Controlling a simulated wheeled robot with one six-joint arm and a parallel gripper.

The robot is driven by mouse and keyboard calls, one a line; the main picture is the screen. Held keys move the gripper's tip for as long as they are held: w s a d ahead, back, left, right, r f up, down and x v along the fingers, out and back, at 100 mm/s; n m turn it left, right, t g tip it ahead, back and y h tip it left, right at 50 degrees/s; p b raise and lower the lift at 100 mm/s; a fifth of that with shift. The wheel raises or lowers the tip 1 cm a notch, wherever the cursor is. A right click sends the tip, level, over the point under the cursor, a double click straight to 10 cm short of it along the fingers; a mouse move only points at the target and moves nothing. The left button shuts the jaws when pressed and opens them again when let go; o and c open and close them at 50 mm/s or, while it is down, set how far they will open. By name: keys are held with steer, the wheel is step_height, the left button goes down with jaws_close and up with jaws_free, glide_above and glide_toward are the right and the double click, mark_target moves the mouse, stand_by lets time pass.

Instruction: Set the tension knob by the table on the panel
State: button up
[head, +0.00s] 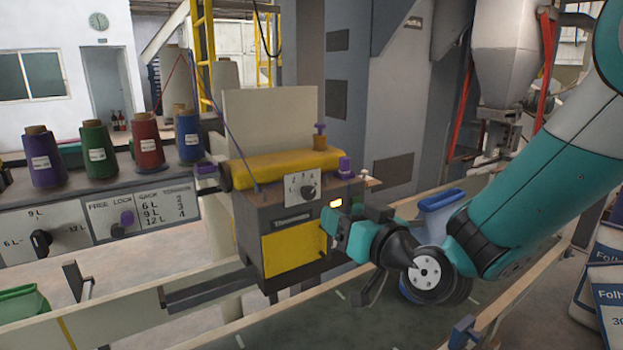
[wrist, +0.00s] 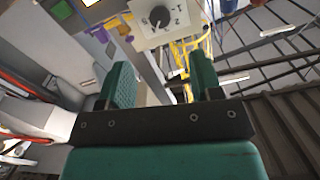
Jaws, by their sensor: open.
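The tension knob (head: 308,190) is a small dark knob on a pale dial plate, on the front of the sewing machine (head: 290,215). The wrist view shows the knob (wrist: 158,16) at the top, beyond the fingertips; its exact setting is too small to read. The panel table (head: 167,205) pairs sack 6 L with tension 2, 9 L with 3 and 12 L with 4. A black selector knob (head: 41,240) sits among 6 L, 9 L and 12 L marks. My gripper (head: 341,234) is open and empty, below and right of the tension knob; its teal fingers show in the wrist view (wrist: 162,75).
Thread cones (head: 95,149) stand on the panel top.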

mark_target(311, 194)
steer(key=p+x, duration=0.6)
steer(key=x, duration=0.3)
steer(key=shift+w+a+r, duration=0.15)
steer(key=shift+w+a, duration=0.1)
steer(key=shift+w, duration=0.05)
steer(key=shift+w+a, duration=0.3)
steer(key=shift+w, duration=0.2)
steer(key=shift+f, duration=0.2)
steer(key=c, duration=0.9)
